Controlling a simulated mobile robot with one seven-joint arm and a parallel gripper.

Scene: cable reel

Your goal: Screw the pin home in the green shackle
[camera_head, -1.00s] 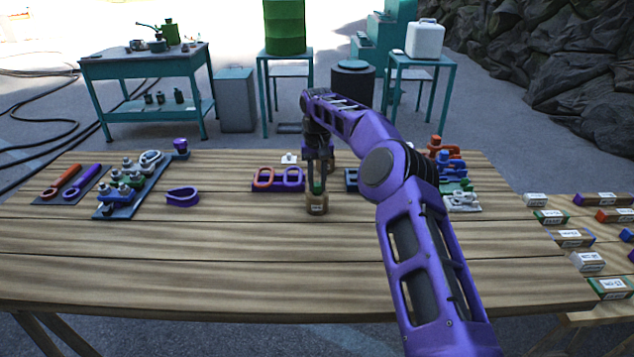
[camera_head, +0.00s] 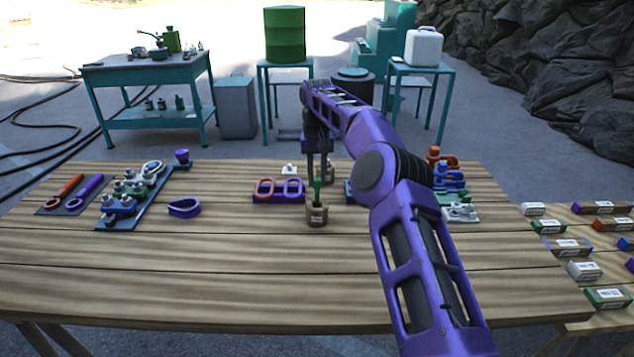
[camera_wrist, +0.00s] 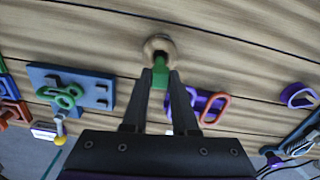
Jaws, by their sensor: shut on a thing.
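My gripper (camera_head: 317,172) points down over the middle of the table, its fingers shut on a green pin (camera_head: 317,188). The pin stands upright at the top of a small round wooden holder (camera_head: 317,215); I cannot tell whether its lower end is clear of it. The wrist view shows the pin (camera_wrist: 160,72) between the fingertips, with the holder (camera_wrist: 157,44) just beyond. The green shackle (camera_wrist: 64,96) sits on a blue fixture plate (camera_wrist: 98,92), left in the wrist view. My arm hides the shackle in the head view.
A purple block with orange and purple rings (camera_head: 278,196) stands just left of the holder. A blue rack of bolts (camera_head: 122,203) and a purple shackle (camera_head: 184,208) lie further left. Coloured shackles (camera_head: 450,180) stand right of my arm. The front of the table is clear.

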